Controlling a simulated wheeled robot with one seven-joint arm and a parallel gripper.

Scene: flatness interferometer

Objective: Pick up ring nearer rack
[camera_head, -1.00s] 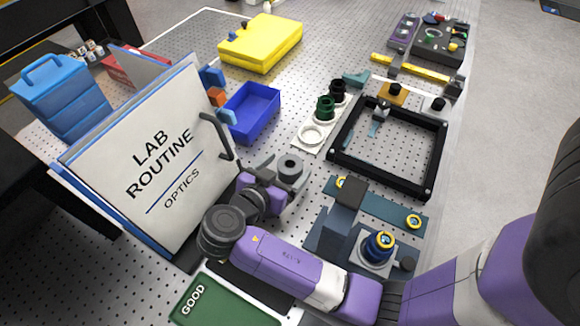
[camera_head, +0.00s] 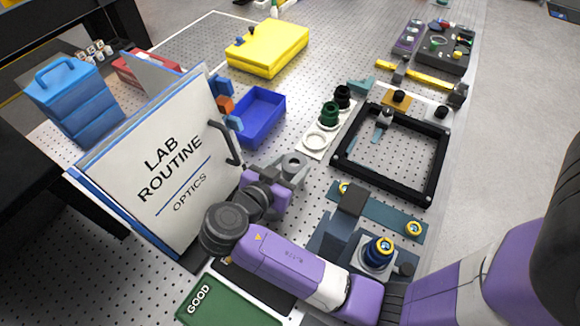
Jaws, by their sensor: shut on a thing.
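My gripper (camera_head: 288,170) is at the middle of the head view, to the right of the "Lab Routine" board. It is shut on a small grey round piece with a hole (camera_head: 292,162); the fingers are partly hidden and its exact shape is hard to tell. On a white strip beyond it are a white ring (camera_head: 321,141), a green round piece (camera_head: 329,114) and a black round piece (camera_head: 342,95). A yellow ring (camera_head: 414,229) lies on a teal strip (camera_head: 385,215); a second yellow ring (camera_head: 343,186) is partly hidden by a dark block.
A black square frame (camera_head: 385,193) stands right of the white strip. The upright board (camera_head: 160,185) is close on the left. A blue bin (camera_head: 262,110) and yellow case (camera_head: 267,50) are behind. A blue post (camera_head: 378,252) stands beside my forearm.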

